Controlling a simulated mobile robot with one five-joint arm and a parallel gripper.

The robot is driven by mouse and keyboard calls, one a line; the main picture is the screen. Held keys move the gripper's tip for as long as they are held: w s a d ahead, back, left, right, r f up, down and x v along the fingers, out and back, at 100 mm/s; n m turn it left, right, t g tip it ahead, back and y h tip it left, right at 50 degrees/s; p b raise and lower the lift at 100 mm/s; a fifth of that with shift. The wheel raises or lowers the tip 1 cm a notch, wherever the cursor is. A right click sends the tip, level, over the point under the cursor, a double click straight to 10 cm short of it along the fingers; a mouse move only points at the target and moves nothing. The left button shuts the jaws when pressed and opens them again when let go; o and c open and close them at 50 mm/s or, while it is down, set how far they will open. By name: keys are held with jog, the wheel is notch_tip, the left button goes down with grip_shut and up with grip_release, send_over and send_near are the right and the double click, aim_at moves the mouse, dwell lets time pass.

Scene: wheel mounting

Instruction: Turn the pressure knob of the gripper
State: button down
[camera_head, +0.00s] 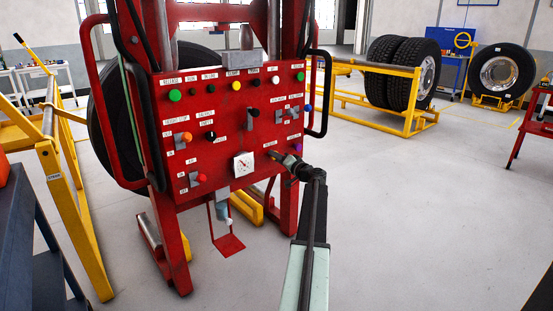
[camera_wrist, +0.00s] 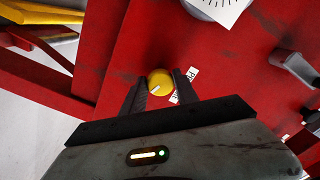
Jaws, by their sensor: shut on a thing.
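The pressure knob (camera_wrist: 160,80) is a round yellow knob with a pale pointer mark, on the red control panel (camera_head: 224,140). In the wrist view my gripper (camera_wrist: 161,77) has one dark finger on each side of the knob and is shut on it. A partly covered label lies beside the right finger. In the head view my gripper (camera_head: 283,158) is at the panel's lower right, right of the white pressure gauge (camera_head: 243,165); there it hides the knob. The gauge's lower part also shows at the top of the wrist view (camera_wrist: 222,8).
Several coloured buttons and switches cover the panel above and left of my gripper. A black handle (camera_head: 322,95) stands out at the panel's right side. A yellow frame (camera_head: 70,190) stands at the left.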

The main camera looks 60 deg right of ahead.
jog(key=shift+m, duration=4.9)
jog(key=shift+s, duration=0.1)
jog(key=c, duration=0.9)
grip_release()
jog(key=shift+c, duration=0.2)
jog(key=v, duration=0.7)
jog(key=shift+s+a, duration=0.15)
jog(key=shift+s, duration=0.15)
jog(key=shift+r, duration=0.1)
